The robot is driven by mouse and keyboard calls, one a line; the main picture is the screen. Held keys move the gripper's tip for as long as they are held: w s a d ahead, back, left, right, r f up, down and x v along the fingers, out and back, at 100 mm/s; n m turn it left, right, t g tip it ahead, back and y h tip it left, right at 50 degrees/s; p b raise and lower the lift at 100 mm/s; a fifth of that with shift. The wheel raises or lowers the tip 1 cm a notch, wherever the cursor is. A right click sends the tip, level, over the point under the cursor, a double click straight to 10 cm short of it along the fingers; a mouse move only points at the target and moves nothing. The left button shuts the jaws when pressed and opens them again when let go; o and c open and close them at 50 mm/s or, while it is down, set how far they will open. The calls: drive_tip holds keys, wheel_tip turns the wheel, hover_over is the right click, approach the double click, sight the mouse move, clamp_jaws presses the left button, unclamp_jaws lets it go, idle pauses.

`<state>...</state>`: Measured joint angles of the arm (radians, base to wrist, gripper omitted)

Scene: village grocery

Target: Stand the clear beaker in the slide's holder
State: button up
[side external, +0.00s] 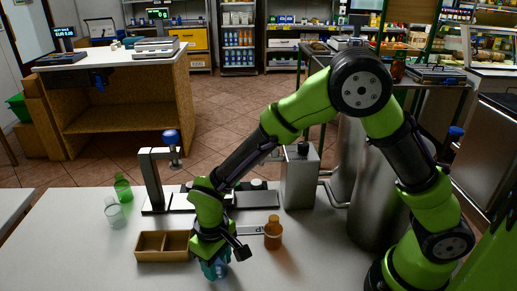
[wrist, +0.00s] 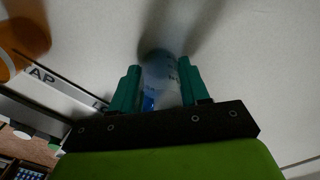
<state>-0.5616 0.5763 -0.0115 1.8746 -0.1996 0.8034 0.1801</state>
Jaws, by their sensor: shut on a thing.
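My gripper (wrist: 158,88) is shut on a see-through, bluish vessel (wrist: 160,68) that looks like a beaker. Its lower part is between the teal fingers, with a blue patch on it. In the side external view my gripper (side external: 215,266) is low at the table's front, and the vessel is mostly hidden by the fingers. Another pale see-through beaker (side external: 113,212) stands at the table's left. A dark rail-like device (side external: 250,198), perhaps the slide, lies across the table behind my gripper. I cannot make out its holder clearly.
A wooden compartment box (side external: 163,246) is left of my gripper. An orange-brown bottle (side external: 273,233) stands to its right, near a lettered strip (wrist: 68,90). A green beaker (side external: 122,187) and an upright stand (side external: 151,180) are behind. A metal canister (side external: 300,178) stands beyond the bottle.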

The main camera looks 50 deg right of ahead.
drive_tip(key=o, duration=1)
drive_tip(key=shift+o, duration=0.2)
wheel_tip(320, 180, up, 12)
drive_tip(key=s+d+r+m+t, duration=0.2)
drive_tip(key=s+d+r, duration=0.1)
drive_tip(key=d, duration=0.3)
drive_tip(key=s+d+r+m+t+y, duration=0.1)
drive_tip(key=s+d+r+t, duration=0.1)
drive_tip(key=s+d+r, duration=0.2)
drive_tip(key=s+d+r+m+t+y, duration=0.1)
drive_tip(key=s+d+r, duration=0.3)
drive_tip(key=d, duration=0.4)
drive_tip(key=shift+r+m+t, duration=0.25)
drive_tip(key=shift+m+t, duration=0.55)
drive_tip(key=shift+t, duration=0.1)
drive_tip(key=shift+o, duration=0.3)
drive_tip(key=shift+s+d, duration=0.2)
drive_tip(key=shift+s, duration=0.05)
